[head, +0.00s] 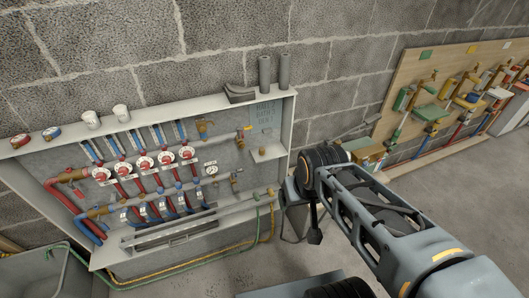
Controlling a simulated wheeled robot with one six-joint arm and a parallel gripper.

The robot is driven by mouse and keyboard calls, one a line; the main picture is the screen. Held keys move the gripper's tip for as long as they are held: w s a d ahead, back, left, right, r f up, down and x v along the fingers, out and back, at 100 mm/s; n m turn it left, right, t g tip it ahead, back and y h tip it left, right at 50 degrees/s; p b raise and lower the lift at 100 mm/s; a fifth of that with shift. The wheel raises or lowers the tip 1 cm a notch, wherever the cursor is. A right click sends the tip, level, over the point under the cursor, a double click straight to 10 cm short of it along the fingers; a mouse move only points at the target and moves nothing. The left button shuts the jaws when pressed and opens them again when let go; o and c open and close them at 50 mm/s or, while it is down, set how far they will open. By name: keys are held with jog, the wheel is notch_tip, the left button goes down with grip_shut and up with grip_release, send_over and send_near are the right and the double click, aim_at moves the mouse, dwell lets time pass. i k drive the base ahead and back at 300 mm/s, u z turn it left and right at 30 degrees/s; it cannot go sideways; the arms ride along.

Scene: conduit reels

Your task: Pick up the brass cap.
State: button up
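I cannot pick out the brass cap for certain. Brass-coloured fittings (202,128) show in the upper right part of the open manifold cabinet (195,105). More brass-coloured pieces lie along its pipes, too small to tell apart. A small ledge (268,154) juts out at the cabinet's right side. The end of my arm, with my gripper (314,235), hangs to the right of the cabinet, apart from the brass fittings. Its fingers are dark and partly hidden by the arm, so their opening and any held thing cannot be made out.
Two grey tubes (284,72), a dark bracket (239,94), white cups (120,113) and gauges (51,133) stand on the cabinet top. A grey bin (45,275) is at lower left. A wooden pipe board (410,75) is at right. Floor between is mostly clear.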

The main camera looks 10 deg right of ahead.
aim_at(262, 150)
jog(key=u, duration=0.55)
jog(key=k, duration=1.25)
jog(key=z, duration=0.2)
jog(key=i, duration=0.6)
jog(key=z, duration=0.8)
jog(key=i, duration=0.8)
jog(key=u, duration=0.75)
jog(key=i, duration=0.8)
jog(key=u, duration=0.9)
